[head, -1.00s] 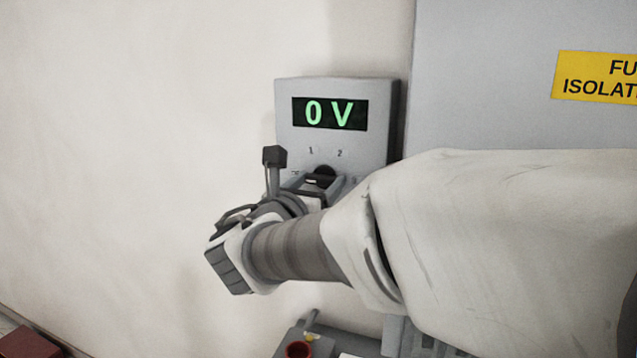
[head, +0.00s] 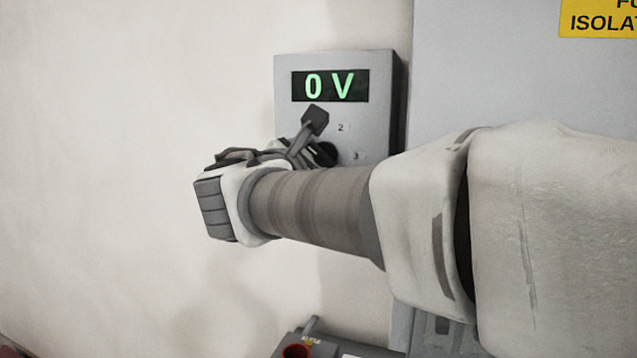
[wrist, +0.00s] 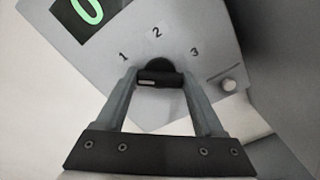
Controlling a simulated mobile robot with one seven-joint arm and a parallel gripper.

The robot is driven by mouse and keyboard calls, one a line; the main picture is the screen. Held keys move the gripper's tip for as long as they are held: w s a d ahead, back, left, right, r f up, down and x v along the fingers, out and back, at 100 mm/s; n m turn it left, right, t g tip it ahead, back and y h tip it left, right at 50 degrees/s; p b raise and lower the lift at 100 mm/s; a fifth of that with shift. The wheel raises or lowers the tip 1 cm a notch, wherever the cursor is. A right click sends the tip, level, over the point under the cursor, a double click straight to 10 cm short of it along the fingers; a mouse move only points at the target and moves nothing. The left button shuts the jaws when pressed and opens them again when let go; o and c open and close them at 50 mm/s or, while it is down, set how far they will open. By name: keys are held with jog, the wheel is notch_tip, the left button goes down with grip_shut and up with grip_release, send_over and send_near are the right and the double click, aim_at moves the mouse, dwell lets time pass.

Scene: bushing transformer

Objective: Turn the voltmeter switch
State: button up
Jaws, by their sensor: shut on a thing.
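The voltmeter (head: 388,100) is a grey wall box with a green display (head: 330,86) reading 0 V. Its black rotary switch (wrist: 160,74) sits below the display, with the numbers 1, 2 and 3 around it in the wrist view. My gripper (wrist: 160,82) is shut on the switch, one finger on each side of the knob. In the head view the switch (head: 326,153) is partly hidden by my wrist, and the number 1 is covered. In the wrist view the display (wrist: 87,12) is cut off at the top.
A large grey cabinet (head: 485,60) with a yellow label (head: 600,18) stands to the right of the voltmeter. A grey box with a red round part (head: 296,351) is below. The wall at left is clear.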

jog(key=shift+f+m+b, duration=0.1)
jog(key=shift+m+b, duration=1.8)
jog(key=shift+b, duration=0.25)
jog(key=o, duration=1.4)
jog(key=shift+s, duration=0.15)
